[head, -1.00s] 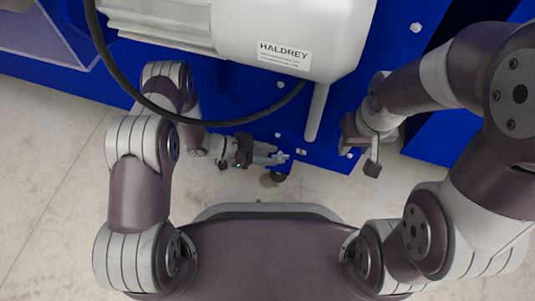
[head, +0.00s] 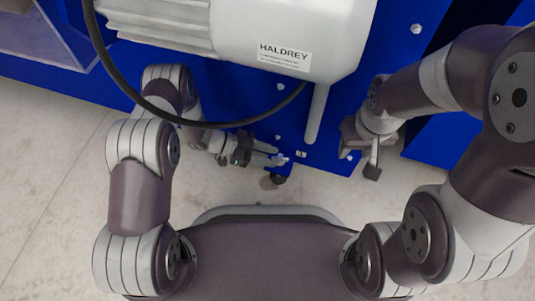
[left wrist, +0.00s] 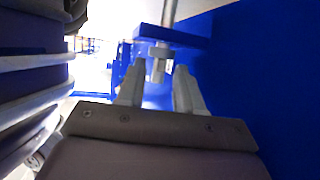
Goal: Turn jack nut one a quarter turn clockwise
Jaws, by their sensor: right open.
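In the left wrist view a grey metal jack nut (left wrist: 159,53) sits on a rod under a blue bracket (left wrist: 172,36), with a short stud end below it. My left gripper (left wrist: 160,72) is open, with a finger on either side of the stud end in the picture. I see no clear contact, and the depth between fingers and nut is hard to tell. In the head view my left gripper (head: 279,160) reaches to the blue frame's front edge, where the nut cannot be made out clearly. My right gripper (head: 366,158) is open and empty beside the frame, further right.
A grey motor (head: 290,30) labelled HALDREY stands on the blue base frame (head: 325,155). A black cable (head: 200,122) loops over my left arm. A dark round foot (head: 277,179) shows under the frame edge. Pale floor (head: 50,180) is clear at the left.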

